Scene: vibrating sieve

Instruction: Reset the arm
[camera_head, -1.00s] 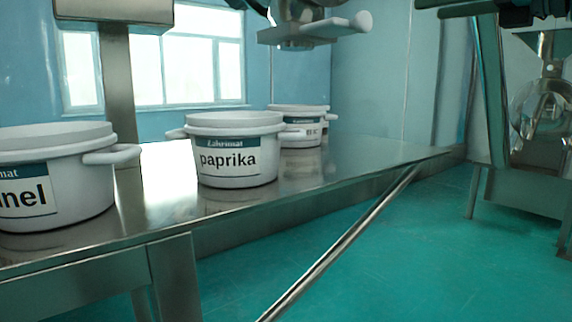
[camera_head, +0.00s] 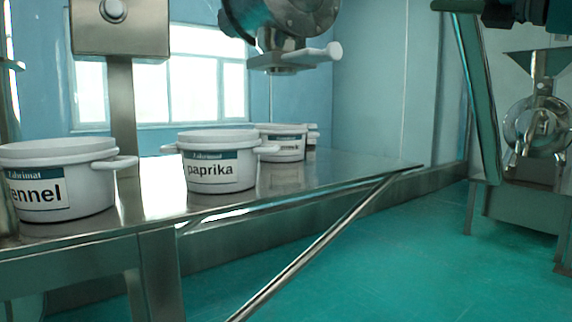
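My arm and gripper do not show in the head view, so I cannot see whether the gripper is open or holds anything.
A steel table (camera_head: 330,172) carries a white pot labelled "ennel" (camera_head: 90,178), a white "paprika" pot (camera_head: 214,172) and more white pots (camera_head: 283,148) behind. A steel machine outlet (camera_head: 290,58) hangs above. A grinder-like machine (camera_head: 538,125) stands right. Green floor (camera_head: 430,255) between is clear.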

